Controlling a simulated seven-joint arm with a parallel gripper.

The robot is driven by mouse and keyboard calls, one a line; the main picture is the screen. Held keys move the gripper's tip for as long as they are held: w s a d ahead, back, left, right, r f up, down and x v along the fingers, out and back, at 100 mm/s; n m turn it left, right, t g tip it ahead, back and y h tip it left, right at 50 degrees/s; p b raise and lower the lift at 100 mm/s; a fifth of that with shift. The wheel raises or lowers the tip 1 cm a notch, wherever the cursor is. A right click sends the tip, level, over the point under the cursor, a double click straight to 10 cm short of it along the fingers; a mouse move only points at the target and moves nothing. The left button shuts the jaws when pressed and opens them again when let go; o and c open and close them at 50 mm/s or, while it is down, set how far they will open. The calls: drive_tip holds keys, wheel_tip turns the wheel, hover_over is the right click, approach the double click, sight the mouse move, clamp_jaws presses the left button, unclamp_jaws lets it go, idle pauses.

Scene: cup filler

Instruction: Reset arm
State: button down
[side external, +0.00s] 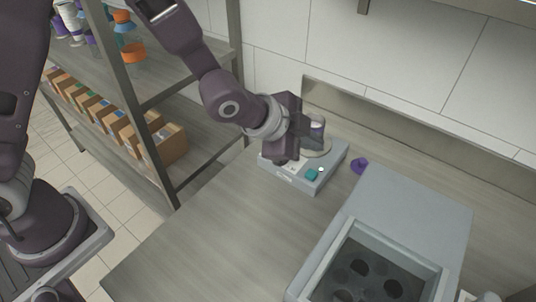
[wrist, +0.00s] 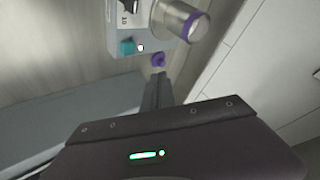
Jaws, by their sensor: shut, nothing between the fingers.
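My gripper (side external: 284,159) is above the near left part of a grey filler machine (side external: 331,166) on the counter. In the wrist view its fingers (wrist: 158,78) are together, with nothing between them. The machine has a teal button (side external: 312,174), which also shows in the wrist view (wrist: 127,47), and a small white light beside it. I cannot tell what is in the cup.
A small purple piece (side external: 358,165) lies on the counter right of the machine. A large grey bin (side external: 412,215) with dark round openings stands at the lower right. A shelf rack (side external: 160,100) with several boxes is at the left. The counter's front left (side external: 215,245) is clear.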

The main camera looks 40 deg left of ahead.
drive_tip(key=s+a+r+n+g+y, duration=0.1)
drive_tip(key=s+a+r+n, duration=0.35)
drive_tip(key=a+r, duration=0.25)
drive_tip(key=s+a+r+n+y, duration=0.1)
drive_tip(key=s+a+r+n, duration=0.2)
drive_tip(key=s+a+r, duration=0.35)
drive_tip(key=s+a+r+n+g+y, duration=0.1)
drive_tip(key=s+a+n, duration=0.2)
drive_tip(key=s, duration=0.5)
drive_tip(key=s+a+n, duration=0.3)
drive_tip(key=s+a, duration=0.1)
drive_tip(key=s, duration=0.5)
drive_tip(key=shift+r+g+y, duration=0.35)
drive_tip(key=shift+g+y, duration=0.05)
